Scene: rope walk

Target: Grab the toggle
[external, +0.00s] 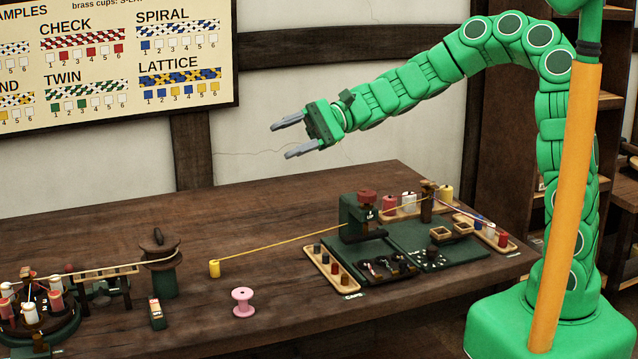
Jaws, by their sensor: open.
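My gripper (281,141) is open and empty, with its two grey fingers apart. It is raised well above the table, in front of the pale wall, pointing left. I cannot make out the toggle for certain. Small dark pieces (391,268) lie at the front of the green mat (400,238), too small to tell apart. A yellow cord (285,246) runs from a yellow spool (214,268) on the table to a dark green block with a red top (358,215) on the mat.
A pink spool (242,302) and a small green-and-white box (156,313) stand near the front. A dark green post (160,265) and a ring of bobbins (38,315) are at left. Wooden trays of spools (334,270) flank the mat. The table (240,225) is bare behind the cord.

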